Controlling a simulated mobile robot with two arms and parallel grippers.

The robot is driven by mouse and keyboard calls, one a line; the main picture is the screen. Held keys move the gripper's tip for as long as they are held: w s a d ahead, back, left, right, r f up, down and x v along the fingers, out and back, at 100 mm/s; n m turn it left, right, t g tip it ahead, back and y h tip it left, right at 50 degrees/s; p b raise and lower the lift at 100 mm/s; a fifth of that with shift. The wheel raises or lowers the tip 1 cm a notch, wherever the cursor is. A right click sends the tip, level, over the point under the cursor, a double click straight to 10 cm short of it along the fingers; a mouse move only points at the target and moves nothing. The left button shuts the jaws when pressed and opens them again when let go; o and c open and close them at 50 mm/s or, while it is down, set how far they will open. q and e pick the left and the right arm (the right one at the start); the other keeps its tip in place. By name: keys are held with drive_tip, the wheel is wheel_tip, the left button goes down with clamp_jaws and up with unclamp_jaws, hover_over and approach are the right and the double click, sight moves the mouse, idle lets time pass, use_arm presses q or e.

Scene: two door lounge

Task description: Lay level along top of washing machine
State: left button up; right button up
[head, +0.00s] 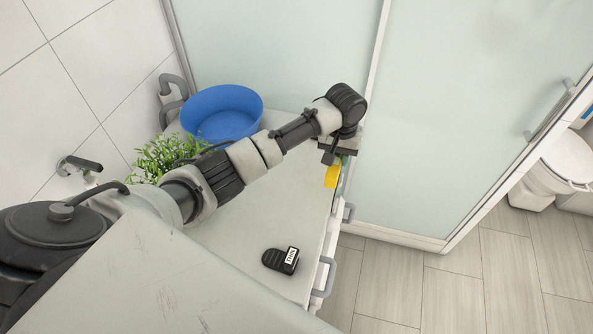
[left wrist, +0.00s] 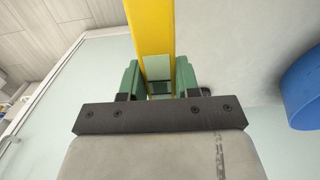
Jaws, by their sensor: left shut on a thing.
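The yellow level (head: 332,175) shows below my left gripper (head: 340,158) in the head view, near the right edge of the pale top of the washing machine (head: 285,205). In the left wrist view, my left gripper (left wrist: 159,88) has its green fingers shut on the level (left wrist: 150,30), which runs away from the fingers toward the top of the picture. The arm and gripper hide part of the level in the head view. I cannot tell whether the level touches the top. My right gripper is not in view.
A blue basin (head: 222,112) and a green plant (head: 165,155) stand at the back left. A small black device with a white label (head: 281,260) lies near the front edge. The middle of the top is clear. A frosted glass panel (head: 450,110) rises beyond the right edge.

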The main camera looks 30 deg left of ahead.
use_arm(q)
drive_tip(key=p, duration=0.2)
approach(304, 188)
drive_tip(key=shift+w+d+f, duration=0.3)
drive_tip(key=shift+w+d, duration=0.2)
drive_tip(key=shift+d, duration=0.3)
drive_tip(key=shift+s+a+f, duration=0.25)
drive_tip(key=shift+a+f, duration=0.2)
drive_tip(key=shift+f, duration=0.05)
drive_tip(key=shift+s+a+f, duration=0.2)
drive_tip(key=shift+a+f, duration=0.2)
drive_tip(key=shift+f, duration=0.05)
wheel_tip(304, 188, down, 3)
drive_tip(key=shift+d+f+p, duration=0.1)
drive_tip(key=shift+f+p, duration=0.05)
drive_tip(key=shift+p, duration=0.35)
drive_tip(key=shift+f, duration=0.25)
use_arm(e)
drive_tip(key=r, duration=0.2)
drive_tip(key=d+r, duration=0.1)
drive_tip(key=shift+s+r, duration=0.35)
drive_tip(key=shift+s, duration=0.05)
use_arm(q)
drive_tip(key=shift+f, duration=0.15)
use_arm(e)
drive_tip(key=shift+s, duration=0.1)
